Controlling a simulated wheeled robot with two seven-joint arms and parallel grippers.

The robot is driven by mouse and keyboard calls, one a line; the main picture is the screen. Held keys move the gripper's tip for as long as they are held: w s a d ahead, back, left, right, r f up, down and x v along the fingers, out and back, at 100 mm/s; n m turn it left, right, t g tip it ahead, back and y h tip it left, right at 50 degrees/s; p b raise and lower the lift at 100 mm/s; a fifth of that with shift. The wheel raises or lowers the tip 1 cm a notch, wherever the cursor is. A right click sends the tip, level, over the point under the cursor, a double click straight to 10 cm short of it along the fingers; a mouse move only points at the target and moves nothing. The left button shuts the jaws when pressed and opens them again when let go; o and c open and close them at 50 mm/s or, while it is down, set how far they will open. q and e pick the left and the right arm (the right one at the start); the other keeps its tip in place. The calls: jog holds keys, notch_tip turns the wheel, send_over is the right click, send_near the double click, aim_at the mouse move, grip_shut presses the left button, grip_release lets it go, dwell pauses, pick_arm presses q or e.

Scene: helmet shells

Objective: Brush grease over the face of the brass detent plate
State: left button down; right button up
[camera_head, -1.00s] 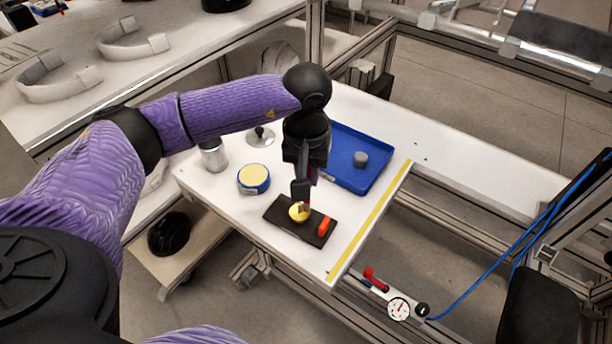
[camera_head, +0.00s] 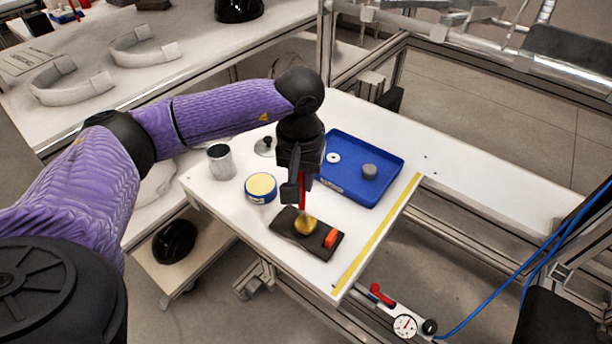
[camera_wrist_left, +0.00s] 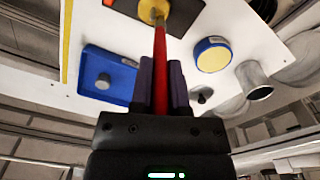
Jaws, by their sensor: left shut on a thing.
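My left gripper (camera_head: 299,188) is shut on a red-handled brush (camera_head: 302,190), which points down. The brush handle also shows in the left wrist view (camera_wrist_left: 160,70) between the fingers. The round brass detent plate (camera_head: 304,226) lies on a black mat (camera_head: 284,224). The brush's lower end is over the plate and hides part of it; I cannot tell whether the bristles touch its face. A blue tin with a pale yellow top (camera_head: 261,186), apparently grease, stands behind and left of the mat. My right gripper is not in view.
An orange-red piece (camera_head: 331,238) lies on the mat right of the plate. A blue tray (camera_head: 385,163) holds a grey cylinder (camera_head: 369,171) and a white ring (camera_head: 333,158). A metal cup (camera_head: 220,162) stands at the left. A yellow strip (camera_head: 378,232) runs along the right edge.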

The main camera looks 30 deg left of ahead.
pick_arm(q)
jog(key=shift+s, duration=0.3)
jog(key=d+b, duration=0.1)
jog(key=d, duration=0.1)
jog(key=shift+w+d, duration=0.1)
jog(key=shift+d, duration=0.3)
dwell(0.9)
notch_tip(320, 180, up, 7)
jog(key=p, duration=0.4)
dwell(0.3)
dwell(0.6)
